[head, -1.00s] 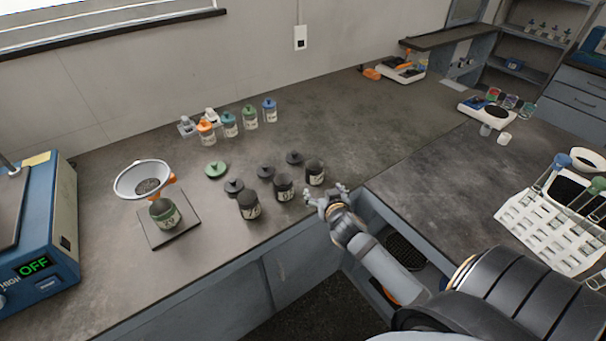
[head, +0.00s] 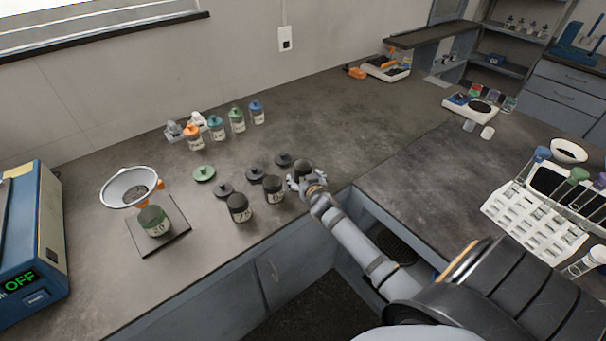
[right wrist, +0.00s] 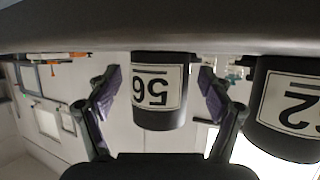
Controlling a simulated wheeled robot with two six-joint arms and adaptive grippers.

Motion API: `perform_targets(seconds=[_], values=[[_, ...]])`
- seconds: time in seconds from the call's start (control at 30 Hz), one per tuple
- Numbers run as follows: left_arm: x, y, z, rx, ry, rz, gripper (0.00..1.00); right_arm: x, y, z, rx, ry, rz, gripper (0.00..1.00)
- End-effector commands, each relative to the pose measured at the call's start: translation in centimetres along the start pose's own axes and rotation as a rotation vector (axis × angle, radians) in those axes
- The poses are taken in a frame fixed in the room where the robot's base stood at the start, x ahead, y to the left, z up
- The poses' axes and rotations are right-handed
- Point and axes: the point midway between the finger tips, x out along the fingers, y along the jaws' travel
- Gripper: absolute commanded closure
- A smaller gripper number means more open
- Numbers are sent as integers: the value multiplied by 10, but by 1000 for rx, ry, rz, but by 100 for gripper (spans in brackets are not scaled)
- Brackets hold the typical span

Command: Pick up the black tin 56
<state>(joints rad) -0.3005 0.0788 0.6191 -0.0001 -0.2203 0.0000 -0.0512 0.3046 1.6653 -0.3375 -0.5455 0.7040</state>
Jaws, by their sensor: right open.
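The black tin 56 (head: 304,168) stands upright and lidless at the right end of a row of black tins on the bench. It also shows upside down in the right wrist view (right wrist: 160,108), its white label facing the camera. My right gripper (head: 307,182) is open at the near side of this tin. In the right wrist view its two fingers (right wrist: 161,88) are on either side of the tin, with gaps visible beside it. The gripper partly hides the tin in the head view. My left gripper is not in view.
A second black tin (head: 274,192) stands close to the left, also seen in the right wrist view (right wrist: 290,110). A third black tin (head: 239,210) is farther left. Black lids (head: 224,190) lie behind them.

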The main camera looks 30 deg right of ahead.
Motion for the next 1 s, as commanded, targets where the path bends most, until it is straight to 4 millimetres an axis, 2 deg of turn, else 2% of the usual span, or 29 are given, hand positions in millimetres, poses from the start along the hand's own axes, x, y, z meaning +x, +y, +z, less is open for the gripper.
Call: perform_targets(seconds=[0.1,0.3,0.73,1.0], values=[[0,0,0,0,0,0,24,8,0,0,2,0,0,20],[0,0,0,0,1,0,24,9,0,0,1,0,-1,20],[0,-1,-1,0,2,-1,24,8,0,1,0,-1,0,78],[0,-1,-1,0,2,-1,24,8,0,-1,0,0,0,80]])
